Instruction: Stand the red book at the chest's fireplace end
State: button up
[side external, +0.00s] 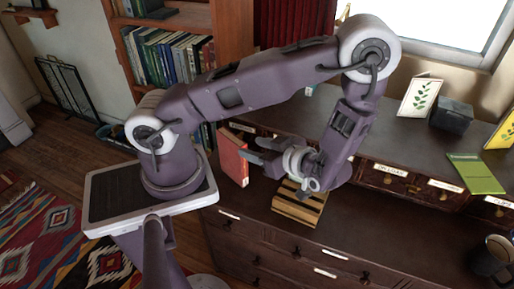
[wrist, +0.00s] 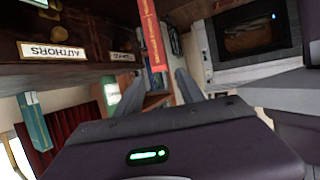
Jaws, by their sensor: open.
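The red book (side external: 232,157) stands roughly upright on the left end of the dark wooden chest (side external: 250,203) in the side external view. In the wrist view, the red book (wrist: 152,38) shows as a narrow strip reaching down between the two fingers. My gripper (side external: 251,153) is open, with its fingers pointing left at the book. The fingertips are close to it; I cannot tell whether they touch it. In the wrist view, my gripper (wrist: 158,80) has clear gaps beside the book. The book's far side is hidden.
A slatted wooden holder (side external: 299,205) sits below my wrist. Labelled small drawers (side external: 390,172) line the chest's back. A green book (side external: 475,173) lies at the right, near a dark mug (side external: 491,256). A bookcase (side external: 160,55) stands behind. A dark framed opening (wrist: 247,38) shows in the wrist view.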

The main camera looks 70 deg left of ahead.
jog(key=w+d+r+m+t+h, duration=0.2)
jog(key=w+d+t+h, duration=0.15)
jog(key=w, duration=0.45)
jog(key=w+d+r+m+t+h, duration=0.25)
jog(key=w+d+t, duration=0.25)
jog(key=w, duration=0.4)
jog(key=w+d+r+m+t+h, duration=0.1)
jog(key=d+r+m+t+h, duration=0.15)
jog(key=d+r+h, duration=0.4)
jog(key=w+d+r+m+t+h, duration=0.1)
jog(key=w+d+r+m+t, duration=0.2)
jog(key=r, duration=0.6)
jog(key=s+d+r+m+g+h, duration=0.1)
jog(key=s+r+m, duration=0.25)
jog(key=s, duration=0.35)
jog(key=s+d+r+m+g+h, duration=0.1)
jog(key=s+r+m+h, duration=0.15)
jog(key=s+m, duration=0.35)
jog(key=s+a+f+m+y, duration=0.1)
jog(key=s+a+y, duration=0.1)
jog(key=s+a, duration=0.2)
jog(key=s+a+f+m+g+y, duration=0.1)
jog(key=s+a, duration=0.3)
jog(key=s, duration=0.6)
jog(key=shift+a+f+m+y, duration=0.15)
jog(key=shift+m+y, duration=0.4)
jog(key=shift+y, duration=0.25)
